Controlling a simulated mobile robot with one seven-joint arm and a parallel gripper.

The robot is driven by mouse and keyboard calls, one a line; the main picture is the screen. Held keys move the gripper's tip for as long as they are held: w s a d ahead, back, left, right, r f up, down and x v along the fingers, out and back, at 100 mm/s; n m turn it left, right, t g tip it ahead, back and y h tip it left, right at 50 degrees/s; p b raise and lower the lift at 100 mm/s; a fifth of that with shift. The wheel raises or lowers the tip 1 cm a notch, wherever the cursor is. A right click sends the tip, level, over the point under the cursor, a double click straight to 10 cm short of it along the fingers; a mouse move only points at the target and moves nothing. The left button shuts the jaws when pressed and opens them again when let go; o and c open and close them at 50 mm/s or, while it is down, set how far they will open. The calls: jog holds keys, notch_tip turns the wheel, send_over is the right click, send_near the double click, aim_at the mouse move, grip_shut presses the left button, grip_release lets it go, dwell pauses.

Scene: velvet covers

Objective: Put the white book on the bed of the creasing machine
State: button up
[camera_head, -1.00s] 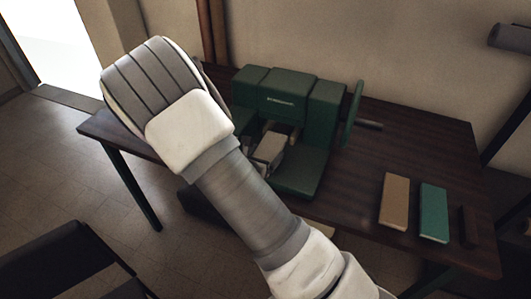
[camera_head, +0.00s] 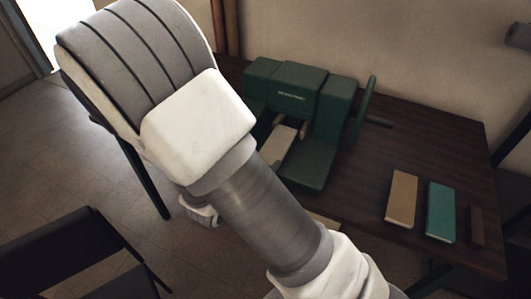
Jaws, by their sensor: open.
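The dark green creasing machine (camera_head: 322,97) stands on the dark wooden table. Its bed (camera_head: 308,167) faces the near side. A pale, flat piece (camera_head: 279,146) lies in the machine's left part; I cannot tell whether it is the white book or part of the machine. A pale sliver (camera_head: 322,219) shows beside my arm at the table's near side, mostly hidden, and I cannot tell what it is. My arm crosses the view in front of the machine. A whitish wrist part shows below it, left of the table. My gripper's fingers are hidden behind my arm.
A tan book (camera_head: 402,199), a green book (camera_head: 440,212) and a dark narrow block (camera_head: 476,227) lie on the table's right part. A dark chair (camera_head: 70,250) stands at lower left. The table (camera_head: 430,145) is clear behind the books.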

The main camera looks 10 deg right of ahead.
jog(key=s+d+r+m+g, duration=0.8)
jog(key=s+d+r+m, duration=0.3)
jog(key=m, duration=0.7)
jog(key=s+a+r+m+t+y, duration=0.2)
jog(key=s+a+r+m+y, duration=0.2)
jog(key=s+r+m+y, duration=0.3)
notch_tip(320, 180, up, 3)
jog(key=m, duration=0.3)
jog(key=shift+s+a+m+t+y, duration=0.3)
jog(key=shift+a+m+t+y, duration=0.1)
